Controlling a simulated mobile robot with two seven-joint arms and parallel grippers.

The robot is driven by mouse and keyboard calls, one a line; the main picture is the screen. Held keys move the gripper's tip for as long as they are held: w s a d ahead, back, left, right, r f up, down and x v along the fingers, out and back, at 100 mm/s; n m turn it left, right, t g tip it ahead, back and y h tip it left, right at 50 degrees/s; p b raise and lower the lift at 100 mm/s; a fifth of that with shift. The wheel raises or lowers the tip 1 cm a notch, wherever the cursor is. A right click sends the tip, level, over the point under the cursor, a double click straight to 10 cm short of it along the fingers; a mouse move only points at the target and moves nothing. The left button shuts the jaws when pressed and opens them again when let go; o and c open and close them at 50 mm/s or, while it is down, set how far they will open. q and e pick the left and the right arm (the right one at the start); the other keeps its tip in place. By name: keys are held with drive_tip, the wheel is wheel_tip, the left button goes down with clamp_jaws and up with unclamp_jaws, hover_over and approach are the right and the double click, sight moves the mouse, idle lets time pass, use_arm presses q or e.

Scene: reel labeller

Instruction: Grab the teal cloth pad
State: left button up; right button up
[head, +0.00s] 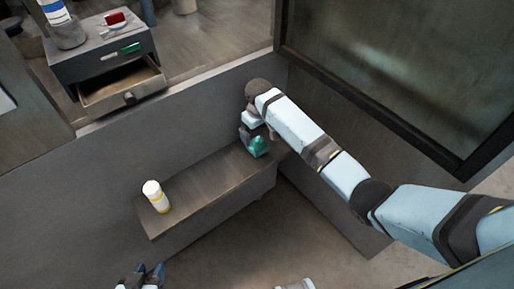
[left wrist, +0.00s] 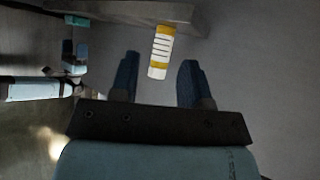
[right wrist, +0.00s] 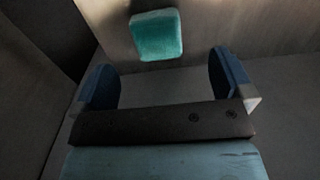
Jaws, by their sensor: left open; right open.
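The teal cloth pad (head: 258,146) lies at the right end of the narrow wall shelf in the head view. In the right wrist view the pad (right wrist: 157,36) shows at the top, just beyond the fingertips and between their lines. My right gripper (right wrist: 165,78) is open and empty, with the pad ahead of it, not between the fingers. In the head view the right gripper (head: 257,135) is at the pad, partly hidden by its own wrist. My left gripper (head: 141,275) is open and empty at the bottom edge of the head view.
A white and yellow bottle (head: 156,196) stands at the shelf's (head: 200,184) left end; the left wrist view shows the bottle (left wrist: 161,52) beyond the left fingers. A drawer unit (head: 105,57) with an open drawer stands upper left. A dark framed panel (head: 400,65) is at right.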

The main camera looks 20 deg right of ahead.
sight(259, 145)
drive_tip(key=f, duration=0.2)
drive_tip(key=f+b, duration=0.1)
drive_tip(key=f, duration=0.5)
drive_tip(key=shift+w+d+b, duration=0.2)
drive_tip(key=shift+w+b, duration=0.1)
drive_tip(key=shift+b, duration=0.05)
drive_tip(key=c, duration=1)
